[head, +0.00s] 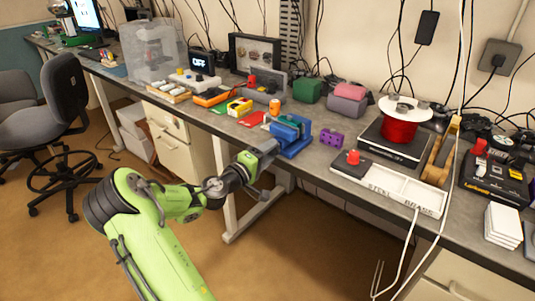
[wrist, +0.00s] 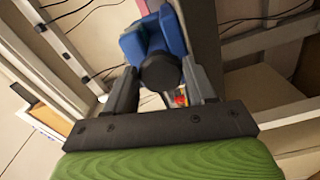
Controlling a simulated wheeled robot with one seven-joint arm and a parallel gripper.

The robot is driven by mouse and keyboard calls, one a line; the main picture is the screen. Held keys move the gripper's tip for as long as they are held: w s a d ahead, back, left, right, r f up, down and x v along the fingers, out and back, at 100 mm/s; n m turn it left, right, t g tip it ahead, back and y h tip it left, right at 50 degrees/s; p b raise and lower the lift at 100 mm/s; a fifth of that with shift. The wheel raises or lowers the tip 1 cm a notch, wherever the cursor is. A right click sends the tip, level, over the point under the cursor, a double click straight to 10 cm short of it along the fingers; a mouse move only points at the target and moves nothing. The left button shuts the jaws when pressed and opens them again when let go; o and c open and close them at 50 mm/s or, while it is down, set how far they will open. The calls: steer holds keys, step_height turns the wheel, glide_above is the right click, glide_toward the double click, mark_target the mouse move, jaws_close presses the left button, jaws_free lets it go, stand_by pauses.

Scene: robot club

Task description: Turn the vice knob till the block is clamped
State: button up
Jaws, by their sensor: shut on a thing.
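The blue vice (head: 293,146) stands at the front edge of the workbench in the head view. Its blue body also shows at the top of the wrist view (wrist: 137,45). The dark round vice knob (wrist: 160,72) faces my gripper and sits between its two fingers. My gripper (wrist: 160,75) is shut on the knob, one finger on each side. In the head view my gripper (head: 265,150) reaches the front of the vice from the left and hides the knob. The block cannot be made out clearly, so its fit between the jaws cannot be told.
A purple part (head: 331,137) lies just right of the vice. A white sorting tray (head: 389,186) marked STEEL and BRASS is further right, with a red spool (head: 399,126) behind it. An orange cylinder (head: 275,107) stands behind the vice.

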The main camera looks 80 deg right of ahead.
steer(key=o, duration=1)
steer(key=p+v, duration=0.2)
steer(key=v, duration=1.3)
steer(key=shift+w+a, duration=0.25)
steer(key=shift+a, duration=0.1)
